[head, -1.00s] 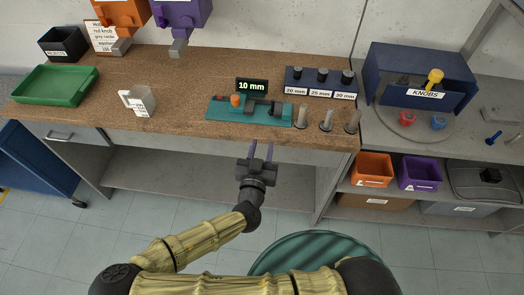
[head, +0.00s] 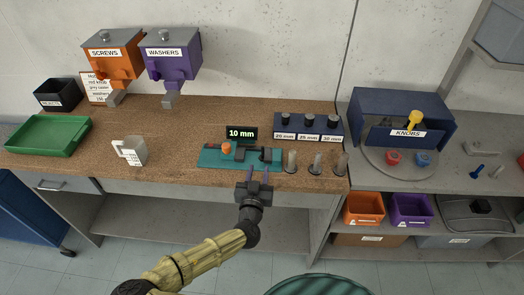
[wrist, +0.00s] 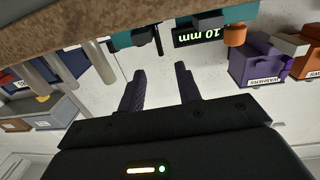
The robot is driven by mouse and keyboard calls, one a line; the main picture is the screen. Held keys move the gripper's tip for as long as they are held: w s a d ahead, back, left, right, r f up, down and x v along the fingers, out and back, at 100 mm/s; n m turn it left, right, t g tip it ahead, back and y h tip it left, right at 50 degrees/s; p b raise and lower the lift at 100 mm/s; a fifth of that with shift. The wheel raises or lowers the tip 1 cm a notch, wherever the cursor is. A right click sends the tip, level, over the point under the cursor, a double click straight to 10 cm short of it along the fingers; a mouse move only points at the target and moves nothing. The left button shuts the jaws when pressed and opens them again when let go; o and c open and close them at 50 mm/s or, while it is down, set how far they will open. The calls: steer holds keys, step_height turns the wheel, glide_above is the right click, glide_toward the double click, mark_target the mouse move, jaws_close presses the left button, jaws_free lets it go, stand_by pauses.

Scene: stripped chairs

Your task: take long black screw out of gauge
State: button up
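The teal gauge (head: 210,158) lies near the front edge of the brown bench, with an orange knob, dark jaws and a display reading 10 mm. A dark bar (head: 252,154) shows between the gauge's dark blocks; it may be the long black screw, but it is too small to tell. In the wrist view the gauge (wrist: 240,12) is upside down at the top, with a thin dark piece (wrist: 158,40) sticking out of it. My gripper (head: 258,172) is open and empty, just in front of the gauge, its two purple fingers pointing towards it. The fingers (wrist: 160,80) show apart in the wrist view.
Grey posts (head: 315,163) stand right of the gauge. A dark block (head: 309,124) labelled 20, 25 and 30 mm is behind them. Orange and purple dispensers (head: 173,55) hang behind.

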mark_target(263, 153)
steer(key=w, duration=0.3)
steer(key=w+p, duration=0.1)
steer(key=w, duration=0.2)
steer(key=w+p, duration=0.1)
steer(key=w, duration=0.2)
steer(key=shift+d, duration=0.4)
steer(key=shift+s, duration=0.1)
jaws_close()
